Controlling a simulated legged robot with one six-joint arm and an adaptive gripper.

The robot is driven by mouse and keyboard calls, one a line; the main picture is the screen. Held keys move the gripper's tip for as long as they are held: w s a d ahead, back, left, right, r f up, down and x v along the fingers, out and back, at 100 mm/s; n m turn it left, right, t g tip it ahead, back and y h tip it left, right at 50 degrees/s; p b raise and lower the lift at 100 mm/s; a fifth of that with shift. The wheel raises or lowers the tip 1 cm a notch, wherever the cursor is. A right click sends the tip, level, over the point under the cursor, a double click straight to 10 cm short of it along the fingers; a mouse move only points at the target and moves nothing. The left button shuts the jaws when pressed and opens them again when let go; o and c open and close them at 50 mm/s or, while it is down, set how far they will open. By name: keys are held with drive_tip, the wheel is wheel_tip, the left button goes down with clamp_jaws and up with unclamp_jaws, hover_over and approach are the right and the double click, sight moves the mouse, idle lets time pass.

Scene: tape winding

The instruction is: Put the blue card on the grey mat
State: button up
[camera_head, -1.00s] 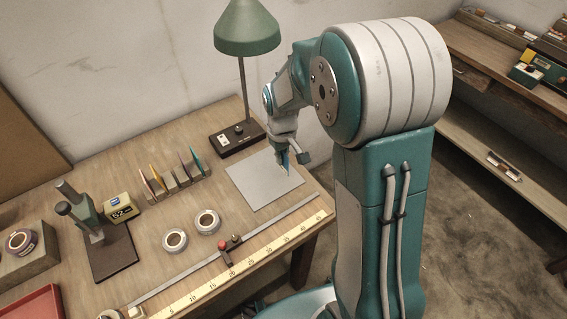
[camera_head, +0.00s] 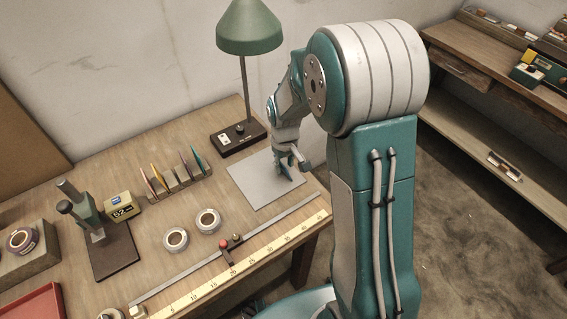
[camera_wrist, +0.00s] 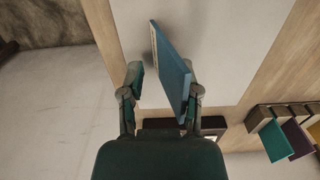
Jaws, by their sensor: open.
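The blue card (camera_wrist: 172,68) is between the spread fingers of my gripper (camera_wrist: 162,88) in the wrist view. It is tilted, its lower part close to the right finger, with a gap to the left finger. The grey mat (camera_wrist: 222,40) lies behind it; I cannot tell whether the card's edge touches the mat. In the head view my gripper (camera_head: 290,170) is low over the right part of the grey mat (camera_head: 255,191), and the card is mostly hidden there.
Coloured cards stand in a slotted rack (camera_head: 178,183) left of the mat. A green lamp (camera_head: 249,30) stands behind it. Two tape rolls (camera_head: 176,239) (camera_head: 207,221), a ruler (camera_head: 245,270) with a red-knobbed slider (camera_head: 224,244) and a small press (camera_head: 85,210) share the table.

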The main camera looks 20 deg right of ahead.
drive_tip(key=shift+d+r, duration=0.2)
drive_tip(key=shift+r, duration=0.35)
drive_tip(key=s+r+m+t, duration=0.1)
drive_tip(key=s+r, duration=0.3)
drive_tip(key=r, duration=0.5)
drive_tip(key=s+r+m+t, duration=0.1)
drive_tip(key=s+r+t, duration=0.1)
drive_tip(key=s+r, duration=0.5)
drive_tip(key=s+r+m+t, duration=0.1)
drive_tip(key=s+r, duration=0.4)
drive_tip(key=s, duration=0.5)
drive_tip(key=shift+r+m+t, duration=0.3)
drive_tip(key=shift+r+t, duration=0.1)
drive_tip(key=shift+t, duration=0.4)
drive_tip(key=shift+a, duration=0.1)
